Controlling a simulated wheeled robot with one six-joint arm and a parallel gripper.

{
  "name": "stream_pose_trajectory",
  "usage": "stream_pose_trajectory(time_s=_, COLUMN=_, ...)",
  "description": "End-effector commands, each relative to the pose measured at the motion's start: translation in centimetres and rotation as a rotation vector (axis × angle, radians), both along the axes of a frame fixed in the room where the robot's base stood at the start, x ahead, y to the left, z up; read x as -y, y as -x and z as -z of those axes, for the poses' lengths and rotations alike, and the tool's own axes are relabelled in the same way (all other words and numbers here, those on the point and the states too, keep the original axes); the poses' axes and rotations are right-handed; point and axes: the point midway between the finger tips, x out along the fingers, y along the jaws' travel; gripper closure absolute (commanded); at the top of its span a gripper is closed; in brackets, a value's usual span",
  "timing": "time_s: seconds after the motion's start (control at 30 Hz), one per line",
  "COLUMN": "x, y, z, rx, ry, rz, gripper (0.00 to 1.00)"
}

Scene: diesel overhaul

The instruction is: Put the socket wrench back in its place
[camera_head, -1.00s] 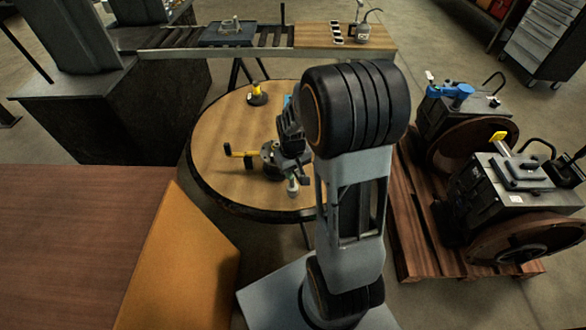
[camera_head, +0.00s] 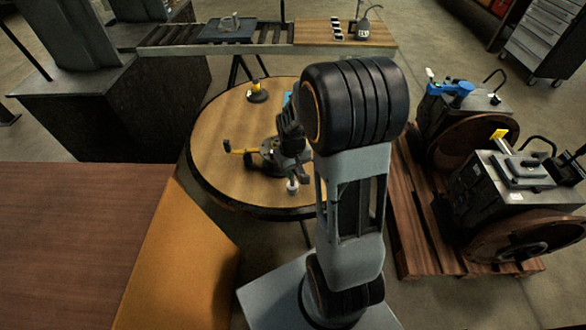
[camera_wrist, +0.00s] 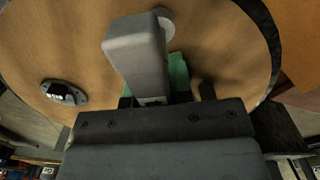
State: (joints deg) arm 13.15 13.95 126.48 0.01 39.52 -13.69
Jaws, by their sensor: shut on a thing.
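My gripper (camera_head: 294,177) is over the front part of the round wooden table (camera_head: 220,130), partly hidden by my arm. In the wrist view a grey finger (camera_wrist: 138,50) of it stands in front of a green piece (camera_wrist: 178,72). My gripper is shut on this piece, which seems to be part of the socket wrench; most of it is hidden. A small pale round thing (camera_head: 292,186) is at the fingertips in the head view, and a pale disc (camera_wrist: 165,20) shows beyond the finger. I cannot tell the wrench's place from these views.
A dark oval fitting (camera_wrist: 63,95) lies on the table. An orange-sided bench (camera_head: 190,250) is at left, a loaded pallet (camera_head: 415,215) at right.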

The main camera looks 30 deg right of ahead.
Motion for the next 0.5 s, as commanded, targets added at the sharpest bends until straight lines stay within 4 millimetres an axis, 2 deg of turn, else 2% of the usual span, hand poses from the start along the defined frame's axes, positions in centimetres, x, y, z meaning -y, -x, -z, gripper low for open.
stream_pose_trajectory(time_s=0.4, x=0.0, y=0.0, z=1.7, rx=0.000, ry=0.000, rz=0.000, gripper=1.00)
stream_pose_trajectory(time_s=0.43, x=0.0, y=0.0, z=1.6, rx=0.000, ry=0.000, rz=0.000, gripper=0.79)
stream_pose_trajectory(time_s=0.5, x=0.0, y=0.0, z=1.5, rx=0.000, ry=0.000, rz=0.000, gripper=0.72)
